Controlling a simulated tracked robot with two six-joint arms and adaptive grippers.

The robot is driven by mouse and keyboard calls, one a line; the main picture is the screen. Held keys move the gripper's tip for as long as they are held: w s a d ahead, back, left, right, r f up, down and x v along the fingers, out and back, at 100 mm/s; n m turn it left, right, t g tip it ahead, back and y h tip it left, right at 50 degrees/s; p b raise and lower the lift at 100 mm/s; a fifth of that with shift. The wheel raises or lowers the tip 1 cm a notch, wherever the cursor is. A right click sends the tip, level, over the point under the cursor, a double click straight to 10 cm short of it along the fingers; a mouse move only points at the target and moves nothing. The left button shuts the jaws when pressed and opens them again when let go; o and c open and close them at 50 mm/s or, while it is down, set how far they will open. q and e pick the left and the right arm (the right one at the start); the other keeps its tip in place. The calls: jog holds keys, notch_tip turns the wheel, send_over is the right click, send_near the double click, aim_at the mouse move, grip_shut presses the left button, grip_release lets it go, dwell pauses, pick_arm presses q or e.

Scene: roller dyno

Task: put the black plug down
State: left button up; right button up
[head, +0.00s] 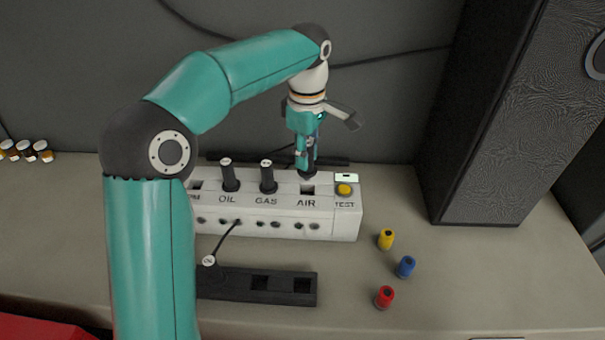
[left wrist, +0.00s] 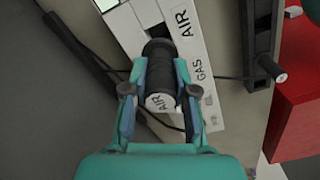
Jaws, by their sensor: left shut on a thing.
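My left gripper (head: 307,164) points down over the AIR end of the white panel block (head: 330,222). It is shut on a black plug (head: 307,176), whose white end reads AIR in the left wrist view (left wrist: 160,102). The plug is mostly hidden by the fingers in the head view. Its lower end is close to the dark AIR socket (head: 307,189), which still shows in front of it. I cannot tell whether the plug touches the block. Two other black plugs, OIL (head: 230,177) and GAS (head: 268,178), stand upright in the block. My right gripper is not in view.
A black holder strip (head: 280,286) with square openings lies in front of the block. Yellow (head: 386,239), blue (head: 405,267) and red (head: 384,297) caps stand to the right. A dark cabinet (head: 485,120) stands behind them. A cable loops near the holder.

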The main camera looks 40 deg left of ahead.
aim_at(306, 174)
pick_arm(q)
jog(key=shift+f, duration=2.7)
jog(key=shift+f+b, duration=0.35)
jog(key=o, duration=1)
jog(key=shift+r, duration=0.1)
jog(key=shift+c, duration=0.2)
